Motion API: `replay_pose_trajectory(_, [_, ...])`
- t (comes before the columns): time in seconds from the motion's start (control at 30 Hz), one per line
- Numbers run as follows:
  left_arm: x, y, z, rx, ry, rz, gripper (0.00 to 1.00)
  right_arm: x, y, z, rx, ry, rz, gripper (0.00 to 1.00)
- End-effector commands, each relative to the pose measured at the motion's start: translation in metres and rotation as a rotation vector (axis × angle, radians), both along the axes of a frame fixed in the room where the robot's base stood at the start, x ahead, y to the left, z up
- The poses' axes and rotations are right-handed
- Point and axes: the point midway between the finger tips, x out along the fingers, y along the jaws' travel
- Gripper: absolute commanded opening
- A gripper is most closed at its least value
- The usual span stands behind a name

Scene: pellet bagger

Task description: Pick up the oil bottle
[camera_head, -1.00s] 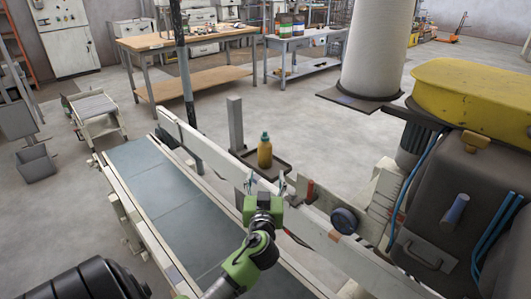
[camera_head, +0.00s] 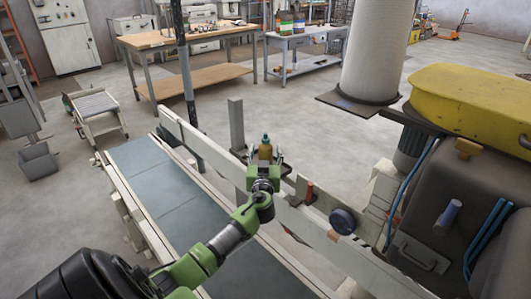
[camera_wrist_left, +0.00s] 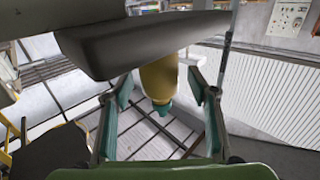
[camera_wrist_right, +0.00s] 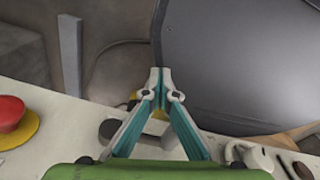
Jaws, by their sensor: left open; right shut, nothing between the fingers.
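The oil bottle (camera_head: 265,149) is amber-yellow with a green-teal cap and stands on a small dark tray beside the conveyor. My left gripper (camera_head: 265,158) is open at the bottle, with its fingers on either side; its body hides the bottle's lower part in the head view. In the left wrist view, which is upside down, the bottle (camera_wrist_left: 159,78) shows between and just beyond the fingertips, with a gap on both sides. My right gripper (camera_wrist_right: 160,75) is shut and empty in the right wrist view, and is not visible in the head view.
The conveyor's side rail (camera_head: 300,215) runs beneath my left arm. A grey post (camera_head: 236,125) stands just left of the bottle. The machine with a yellow cover (camera_head: 470,100) is at right. A red button (camera_wrist_right: 12,113) is near my right gripper.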

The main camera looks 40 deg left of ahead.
Motion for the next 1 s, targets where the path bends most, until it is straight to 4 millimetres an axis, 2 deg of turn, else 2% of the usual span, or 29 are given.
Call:
replay_pose_trajectory(0.13, [0.009, 0.0073, 0.0003, 0.001, 0.0, -0.001, 0.53, -0.0003, 0.0022, 0.0018, 0.003, 0.001, -0.001, 0.0])
replay_pose_trajectory(0.37, [0.0101, 0.008, -0.0007, 0.0, 0.0, -0.001, 0.53, -0.0008, 0.0001, 0.0014, 0.0, 0.002, 0.0, 0.0])
replay_pose_trajectory(0.4, [0.01, 0.008, -0.0007, 0.0, 0.0, -0.001, 0.51, -0.0008, -0.0008, 0.0015, -0.001, 0.002, 0.0, 0.0])
replay_pose_trajectory(0.57, [0.0099, 0.008, -0.0007, 0.0, 0.0, -0.001, 0.09, -0.0014, -0.0039, 0.0014, -0.005, 0.003, 0.002, 0.0])
replay_pose_trajectory(1.0, [0.0099, 0.0079, 0.0042, -0.002, -0.003, 0.0, 0.08, -0.0029, -0.0061, 0.0008, -0.007, 0.005, 0.002, 0.0])
